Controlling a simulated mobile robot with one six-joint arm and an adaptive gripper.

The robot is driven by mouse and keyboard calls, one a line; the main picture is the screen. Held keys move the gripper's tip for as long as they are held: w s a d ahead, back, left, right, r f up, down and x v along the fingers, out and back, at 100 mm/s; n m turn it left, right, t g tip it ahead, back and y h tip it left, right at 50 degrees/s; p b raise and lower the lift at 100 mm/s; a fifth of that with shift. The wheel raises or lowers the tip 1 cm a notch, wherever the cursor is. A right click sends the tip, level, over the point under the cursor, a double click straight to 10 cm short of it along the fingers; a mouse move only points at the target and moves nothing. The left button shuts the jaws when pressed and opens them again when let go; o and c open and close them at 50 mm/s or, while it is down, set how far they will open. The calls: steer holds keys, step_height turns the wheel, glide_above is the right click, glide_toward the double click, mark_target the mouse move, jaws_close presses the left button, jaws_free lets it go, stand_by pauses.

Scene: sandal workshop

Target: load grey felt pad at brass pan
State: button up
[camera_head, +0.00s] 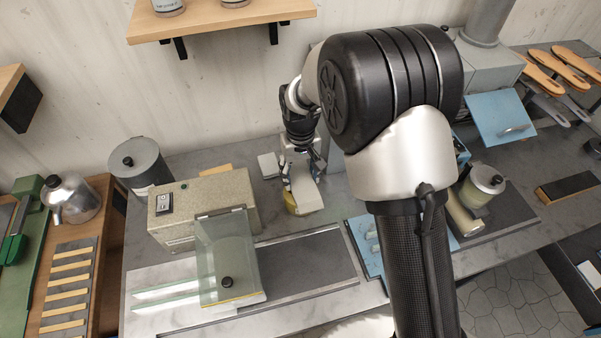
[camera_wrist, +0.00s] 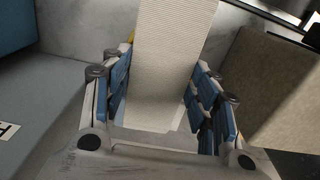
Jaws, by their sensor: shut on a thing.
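My gripper (camera_head: 303,176) reaches down over the bench, its blue-padded fingers closed on both sides of a pale, finely ribbed piece (camera_wrist: 170,65). In the head view this pale piece (camera_head: 308,198) is below the fingers, partly hidden by them. I cannot tell for sure whether it is the grey felt pad. A yellowish, brass-coloured rim (camera_head: 290,207) shows beside and under it, likely the brass pan; most of it is hidden. Whether the piece touches it cannot be told. A small light-grey block (camera_head: 268,165) lies just left of my gripper.
A beige machine (camera_head: 205,205) with a clear guard (camera_head: 227,258) stands left of my gripper. A dark mat (camera_head: 305,264) lies in front. A grey canister (camera_head: 138,163) is at the back left.

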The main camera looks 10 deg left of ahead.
mark_target(300, 178)
steer(key=shift+f+b, duration=0.7)
steer(key=shift+f, duration=0.4)
stand_by(1.1)
stand_by(0.6)
steer(key=shift+r+p, duration=2.4)
steer(key=shift+r, duration=1.15)
